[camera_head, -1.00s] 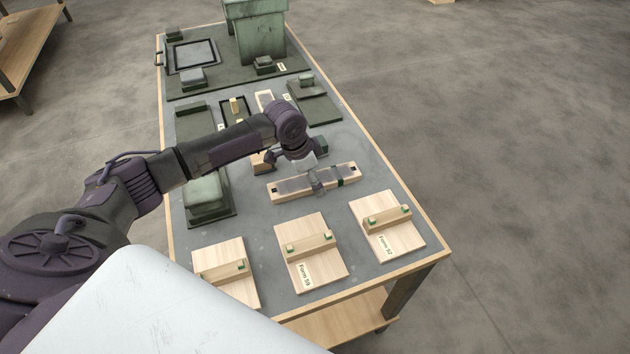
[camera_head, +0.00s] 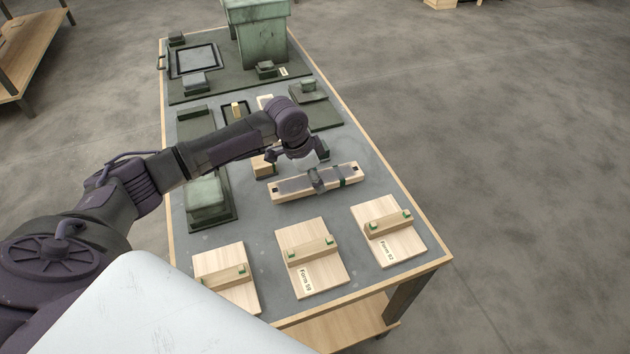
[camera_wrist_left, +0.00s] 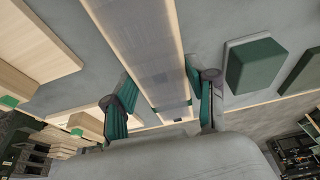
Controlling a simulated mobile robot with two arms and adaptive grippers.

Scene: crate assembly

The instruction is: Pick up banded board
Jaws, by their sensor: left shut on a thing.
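The banded board (camera_head: 290,187) is a long pale wooden piece with a grey top face and a dark green band near its right end. It lies across the middle of the table, and I cannot tell whether it is clear of the surface. My left gripper (camera_head: 317,181) is shut on it near its middle. In the left wrist view the board (camera_wrist_left: 140,40) runs lengthwise between the two green-padded fingers of my left gripper (camera_wrist_left: 162,92), one on each long side. My right gripper is not in view.
Three wooden forms with upright bars stand along the near edge: left (camera_head: 236,255), middle (camera_head: 318,277) and right (camera_head: 402,243). A green block (camera_head: 205,197) is left of the board. Green trays, a small wooden block (camera_head: 262,167) and a green box (camera_head: 262,45) stand farther back.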

